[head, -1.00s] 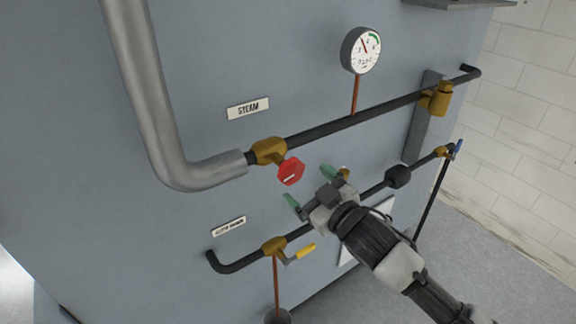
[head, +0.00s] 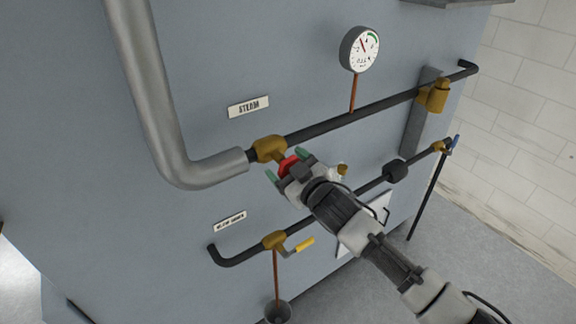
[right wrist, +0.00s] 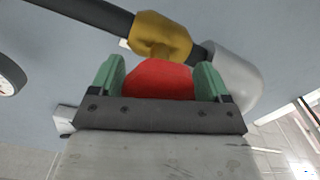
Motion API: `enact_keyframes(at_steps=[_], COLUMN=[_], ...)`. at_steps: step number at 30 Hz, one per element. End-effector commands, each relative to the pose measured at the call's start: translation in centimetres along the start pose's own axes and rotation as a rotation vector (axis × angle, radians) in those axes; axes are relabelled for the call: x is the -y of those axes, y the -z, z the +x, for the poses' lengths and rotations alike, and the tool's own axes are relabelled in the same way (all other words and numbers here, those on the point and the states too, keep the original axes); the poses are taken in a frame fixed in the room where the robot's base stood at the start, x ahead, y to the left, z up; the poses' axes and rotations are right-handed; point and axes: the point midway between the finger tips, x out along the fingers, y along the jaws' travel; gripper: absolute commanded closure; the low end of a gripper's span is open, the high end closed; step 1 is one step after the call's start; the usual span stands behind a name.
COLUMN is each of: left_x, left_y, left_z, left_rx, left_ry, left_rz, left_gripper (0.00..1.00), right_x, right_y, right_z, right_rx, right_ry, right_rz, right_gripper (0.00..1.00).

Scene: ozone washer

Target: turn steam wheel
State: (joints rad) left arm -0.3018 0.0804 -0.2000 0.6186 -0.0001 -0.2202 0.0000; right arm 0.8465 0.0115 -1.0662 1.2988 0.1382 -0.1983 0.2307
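The steam wheel (head: 286,166) is a small red handwheel on a brass valve (head: 268,149) in the dark pipe, below and right of the STEAM label (head: 248,106). My right gripper (head: 286,166) is at the wheel, one green finger on each side of it, and hides part of it in the head view. In the right wrist view the red wheel (right wrist: 158,80) fills the gap between the green fingers (right wrist: 160,80), with the brass valve body (right wrist: 160,38) just beyond. The fingers look shut on it. My left gripper is not in view.
A lower pipe with a yellow-handled valve (head: 300,245) runs beneath my right arm. A round gauge (head: 359,49) stands above the upper pipe. A thick grey pipe (head: 150,95) bends down to the left of the valve.

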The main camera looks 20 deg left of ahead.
Motion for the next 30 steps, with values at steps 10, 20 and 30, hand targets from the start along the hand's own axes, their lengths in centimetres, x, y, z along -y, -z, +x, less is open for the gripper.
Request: enact_keyframes(at_steps=[10, 20, 30], left_x=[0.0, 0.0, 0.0], left_y=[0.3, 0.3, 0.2], left_z=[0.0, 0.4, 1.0], left_rx=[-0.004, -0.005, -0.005], left_ry=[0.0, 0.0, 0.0], left_rz=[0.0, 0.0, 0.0], left_gripper=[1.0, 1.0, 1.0], right_x=[0.0, 0.0, -0.1], right_y=[0.0, -0.1, -0.1], right_z=[0.0, 0.0, 0.0], right_rx=[0.001, 0.0, 0.001], right_ry=[0.0, 0.0, 0.0], right_rz=[-0.002, -0.108, -0.397], right_gripper=[0.59, 0.59, 0.59])
